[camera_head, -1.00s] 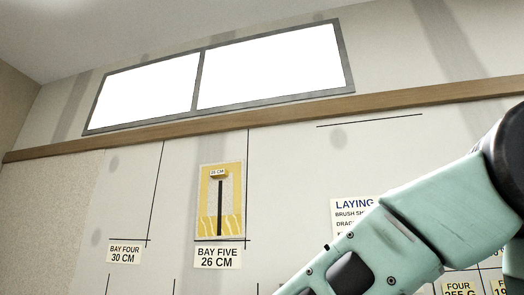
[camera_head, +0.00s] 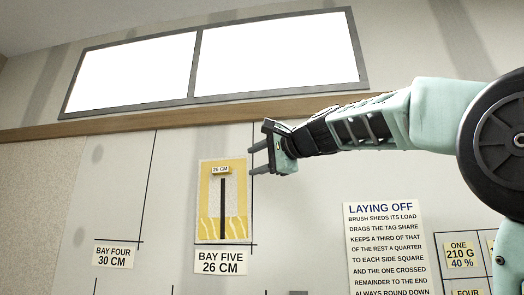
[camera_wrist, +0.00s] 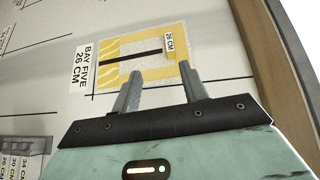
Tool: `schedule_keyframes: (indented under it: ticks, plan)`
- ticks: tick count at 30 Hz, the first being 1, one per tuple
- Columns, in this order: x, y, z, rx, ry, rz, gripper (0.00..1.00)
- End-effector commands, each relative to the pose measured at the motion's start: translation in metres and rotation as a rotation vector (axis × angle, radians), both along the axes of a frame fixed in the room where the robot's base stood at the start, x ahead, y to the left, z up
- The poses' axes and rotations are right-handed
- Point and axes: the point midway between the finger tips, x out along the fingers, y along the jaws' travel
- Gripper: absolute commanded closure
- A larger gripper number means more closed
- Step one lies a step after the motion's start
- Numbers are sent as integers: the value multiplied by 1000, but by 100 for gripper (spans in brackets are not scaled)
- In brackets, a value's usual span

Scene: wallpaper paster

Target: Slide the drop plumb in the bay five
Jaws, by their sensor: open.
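The bay five panel (camera_head: 238,195) is a yellow and white board on the wall with a vertical black slot or bar (camera_head: 222,215). A small block labelled 26 CM (camera_head: 221,170), apparently the drop plumb's slider, sits at the top of this bar. The wrist view shows the label (camera_wrist: 169,42) sideways, just beyond my fingertips. A BAY FIVE 26 CM sign (camera_head: 220,262) is below the panel. My gripper (camera_head: 251,160) is open and empty, just right of the panel's top, pointing left. In the wrist view its two fingers (camera_wrist: 159,68) are apart over the panel's edge.
A wooden rail (camera_head: 180,121) runs above the bays, under a bright window (camera_head: 280,60). A LAYING OFF notice (camera_head: 385,250) hangs to the right. The BAY FOUR sign (camera_head: 115,255) is to the left. A grey rack with cm labels (camera_wrist: 22,150) shows in the wrist view.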

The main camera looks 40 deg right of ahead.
Motion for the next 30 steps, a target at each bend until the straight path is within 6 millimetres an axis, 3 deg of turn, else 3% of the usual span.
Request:
schedule_keyframes:
  ticks: [6, 20, 30]
  plan:
    - [-6, -8, 19, 20, -33, -19, 56]
    - [22, -5, 20, 20, -28, -14, 56]
    - [86, -5, 13, 17, -26, -19, 56]
